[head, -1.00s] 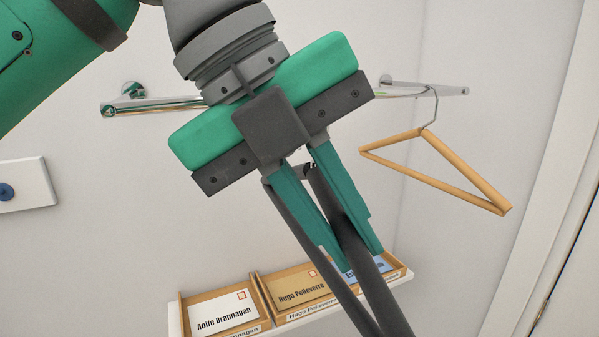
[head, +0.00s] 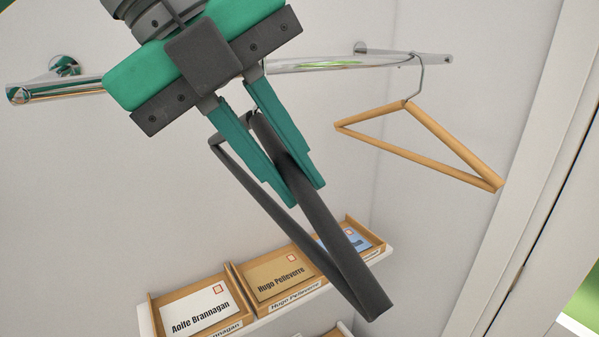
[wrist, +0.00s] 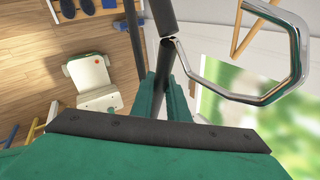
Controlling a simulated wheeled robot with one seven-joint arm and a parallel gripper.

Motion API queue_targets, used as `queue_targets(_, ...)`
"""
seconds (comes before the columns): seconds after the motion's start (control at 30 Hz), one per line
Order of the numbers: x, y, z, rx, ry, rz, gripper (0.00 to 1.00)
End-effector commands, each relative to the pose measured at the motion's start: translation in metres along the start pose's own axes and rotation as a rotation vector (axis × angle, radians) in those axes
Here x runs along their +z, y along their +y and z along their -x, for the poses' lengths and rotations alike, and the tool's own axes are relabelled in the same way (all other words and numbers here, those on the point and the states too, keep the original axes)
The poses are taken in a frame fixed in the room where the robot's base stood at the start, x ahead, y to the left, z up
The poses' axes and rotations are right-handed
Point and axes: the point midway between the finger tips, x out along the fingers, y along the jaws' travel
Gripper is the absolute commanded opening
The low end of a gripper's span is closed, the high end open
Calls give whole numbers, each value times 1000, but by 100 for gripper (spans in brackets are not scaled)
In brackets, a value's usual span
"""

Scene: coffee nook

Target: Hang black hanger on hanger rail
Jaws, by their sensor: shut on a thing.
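The black hanger (head: 335,254) is tilted in the head view, hanging down from between the fingers of my gripper (head: 308,196). My gripper is shut on it near its top. In the wrist view my gripper (wrist: 162,88) grips the dark hanger bar (wrist: 163,62), and the hanger's shiny metal hook (wrist: 240,97) curves out to the right. The hook is hidden behind the gripper in the head view. The chrome hanger rail (head: 318,65) runs across the wall behind my gripper, which hides its middle. I cannot tell whether the hook touches the rail.
A wooden hanger (head: 418,150) hangs near the rail's right end. Below, a white shelf (head: 265,322) carries trays with name cards, such as the white card (head: 200,310). A door frame (head: 530,170) stands at the right. The rail's left part is bare.

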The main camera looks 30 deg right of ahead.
Motion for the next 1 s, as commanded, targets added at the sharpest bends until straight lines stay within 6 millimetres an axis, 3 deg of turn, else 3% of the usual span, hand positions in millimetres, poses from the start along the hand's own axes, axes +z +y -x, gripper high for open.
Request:
queue_targets(0.87, 58, 14, 8, -3, 1, 0, 0)
queue_targets(1.0, 58, 19, 0, 0, 0, 0, 0)
